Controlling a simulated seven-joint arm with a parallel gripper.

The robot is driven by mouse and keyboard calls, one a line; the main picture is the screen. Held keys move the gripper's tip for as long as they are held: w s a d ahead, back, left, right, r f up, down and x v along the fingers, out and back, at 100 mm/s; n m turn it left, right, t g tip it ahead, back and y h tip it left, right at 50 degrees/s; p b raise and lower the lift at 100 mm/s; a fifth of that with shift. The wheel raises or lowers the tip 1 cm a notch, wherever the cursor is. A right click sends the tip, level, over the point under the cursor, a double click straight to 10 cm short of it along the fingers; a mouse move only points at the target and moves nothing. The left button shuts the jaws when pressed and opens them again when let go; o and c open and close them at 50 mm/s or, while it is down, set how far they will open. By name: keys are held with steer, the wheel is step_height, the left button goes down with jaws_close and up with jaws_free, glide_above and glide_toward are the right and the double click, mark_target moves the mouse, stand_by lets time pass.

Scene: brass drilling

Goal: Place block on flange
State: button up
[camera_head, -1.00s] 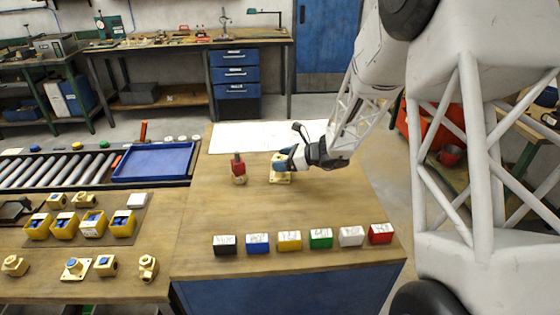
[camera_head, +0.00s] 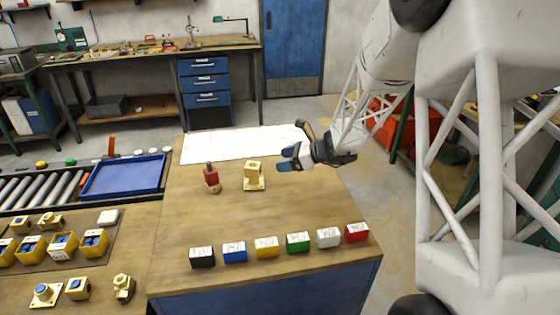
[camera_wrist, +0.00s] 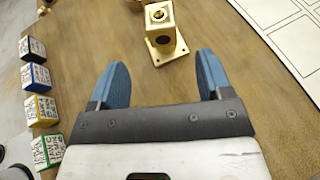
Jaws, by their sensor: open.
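A brass block (camera_head: 254,167) with a round bore stands upright on a square brass flange plate (camera_head: 254,186) on the wooden table. In the wrist view the block (camera_wrist: 160,20) sits on the flange (camera_wrist: 166,50), just beyond the fingertips. Block and flange touch; whether they are fully seated I cannot tell. My gripper (camera_head: 286,158) is to the right of the block, apart from it. Its two blue fingers are spread and empty, and they also show in the wrist view (camera_wrist: 162,62).
A red-topped brass piece (camera_head: 211,178) stands left of the block. Several coloured labelled blocks, such as a green one (camera_head: 298,243), line the table front. A white sheet (camera_head: 245,144) lies behind. A blue tray (camera_head: 123,177) and yellow bins (camera_head: 63,245) are left. The mid-table is clear.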

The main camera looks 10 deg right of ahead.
steer(key=shift+s+r, duration=0.1)
stand_by(0.6)
steer(key=s+a+r+n+g+h, duration=0.2)
steer(key=s+r+n, duration=0.35)
steer(key=s, duration=0.45)
steer(key=s+a+r+n+g+h, duration=0.2)
steer(key=s+r+n+h, duration=0.15)
steer(key=s+n, duration=0.45)
steer(key=s+d+r+n+h, duration=0.1)
steer(key=s+n+h, duration=0.1)
steer(key=s, duration=0.5)
steer(key=s+d+r+n+t+h, duration=0.1)
steer(key=s+d+r+n+h, duration=0.1)
steer(key=s, duration=0.6)
steer(key=s+d+r+n+h, duration=0.1)
steer(key=s+d+n+h, duration=0.1)
steer(key=s, duration=0.6)
steer(key=shift+r+n+t+h, duration=0.15)
steer(key=shift+n+t+h, duration=0.3)
steer(key=shift+n, duration=0.9)
steer(key=shift+d, duration=0.1)
